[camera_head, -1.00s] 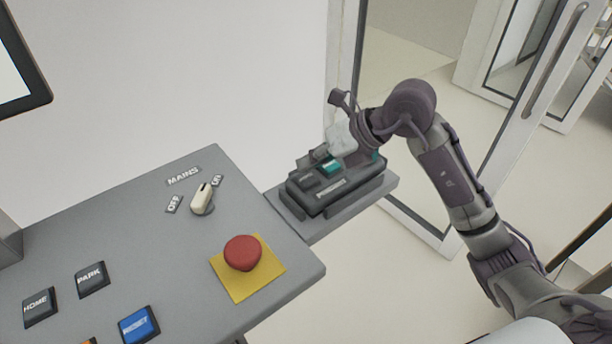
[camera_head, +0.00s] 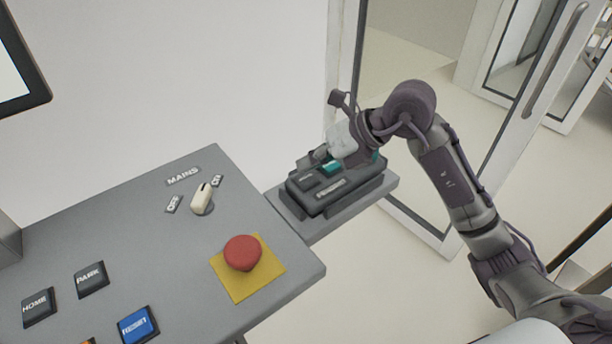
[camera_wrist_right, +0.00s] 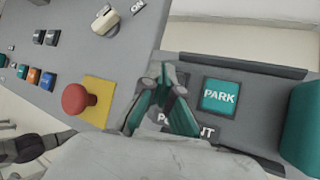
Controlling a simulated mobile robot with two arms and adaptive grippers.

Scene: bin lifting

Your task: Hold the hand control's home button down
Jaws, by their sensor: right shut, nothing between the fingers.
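The hand control (camera_head: 345,196) is a dark box on a grey shelf beside the console. Its top has a teal button marked PARK (camera_wrist_right: 220,96) and a dark button (camera_head: 306,179) beside it, whose lettering I cannot read. In the right wrist view the dark button is mostly hidden by my fingers. My right gripper (camera_wrist_right: 172,82) is shut and empty, its teal-and-dark fingertips low over the control, left of PARK. Whether the tips touch the dark button or press it, I cannot tell. My left gripper is not in view.
The grey console (camera_head: 130,235) carries a red mushroom button (camera_head: 242,252) on a yellow plate, a cream MAINS switch (camera_head: 202,198), and HOME (camera_head: 38,306), PARK (camera_head: 91,279) and blue (camera_head: 138,325) buttons. A glass door (camera_head: 425,205) stands beyond the shelf. A teal block (camera_wrist_right: 302,130) rises right of PARK.

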